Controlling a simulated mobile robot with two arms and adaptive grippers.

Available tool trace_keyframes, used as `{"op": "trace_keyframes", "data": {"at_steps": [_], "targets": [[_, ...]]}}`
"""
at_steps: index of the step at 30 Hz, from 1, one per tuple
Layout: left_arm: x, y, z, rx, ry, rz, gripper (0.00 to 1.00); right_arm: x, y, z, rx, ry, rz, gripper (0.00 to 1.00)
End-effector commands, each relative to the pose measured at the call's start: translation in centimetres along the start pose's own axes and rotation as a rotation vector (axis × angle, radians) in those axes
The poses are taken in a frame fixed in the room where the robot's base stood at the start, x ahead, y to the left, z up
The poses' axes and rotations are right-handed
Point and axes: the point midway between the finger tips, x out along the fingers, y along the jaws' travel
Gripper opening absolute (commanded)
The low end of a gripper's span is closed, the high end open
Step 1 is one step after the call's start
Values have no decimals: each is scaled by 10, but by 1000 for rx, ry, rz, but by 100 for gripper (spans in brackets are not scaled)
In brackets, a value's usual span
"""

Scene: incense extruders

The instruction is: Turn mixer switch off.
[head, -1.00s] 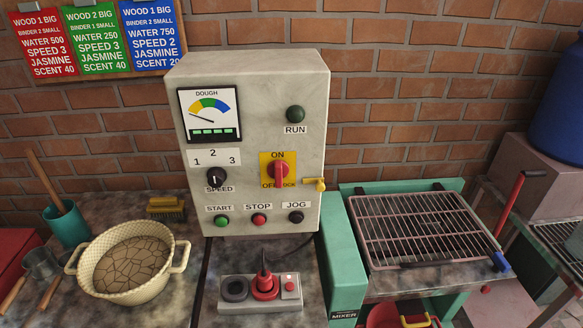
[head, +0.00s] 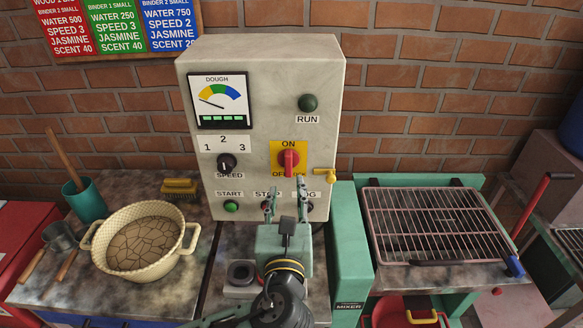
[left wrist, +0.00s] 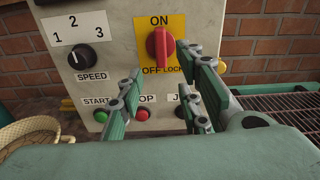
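The mixer switch (head: 289,160) is a red rotary handle on a yellow plate on the front of the pale control cabinet (head: 262,85). Its handle stands upright, with ON above it and OFF LOCK below. It also shows in the left wrist view (left wrist: 160,47). My left gripper (head: 286,198) is open and empty, in front of the cabinet and below the switch. In the left wrist view its fingers (left wrist: 157,72) are spread wide, and the handle appears beyond them, apart from them. The gripper partly hides the STOP and JOG buttons. My right gripper is not in view.
A small yellow lock piece (head: 325,176) sticks out right of the switch. The speed knob (head: 227,163) is to its left. A cream basin (head: 140,243) stands on the left table, and a wire rack (head: 440,224) lies at right. The air before the switch looks clear.

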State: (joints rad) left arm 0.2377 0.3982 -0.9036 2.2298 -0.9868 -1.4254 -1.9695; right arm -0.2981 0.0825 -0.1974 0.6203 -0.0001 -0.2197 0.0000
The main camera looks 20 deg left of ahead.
Motion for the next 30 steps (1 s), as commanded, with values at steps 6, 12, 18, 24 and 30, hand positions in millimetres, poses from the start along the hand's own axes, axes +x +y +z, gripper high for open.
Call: {"op": "trace_keyframes", "data": {"at_steps": [6, 12, 18, 24, 30], "targets": [[14, -2, 10, 64, -34, -2, 33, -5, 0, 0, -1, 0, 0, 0], [47, -2, 12, 62, -33, -1, 33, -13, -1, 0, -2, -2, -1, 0], [71, -2, 11, 58, -31, -3, 33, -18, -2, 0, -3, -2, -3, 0], [78, -2, 10, 56, -30, -3, 33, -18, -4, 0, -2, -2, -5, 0], [78, -2, 10, 56, -29, -3, 30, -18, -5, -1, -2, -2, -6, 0]]}}
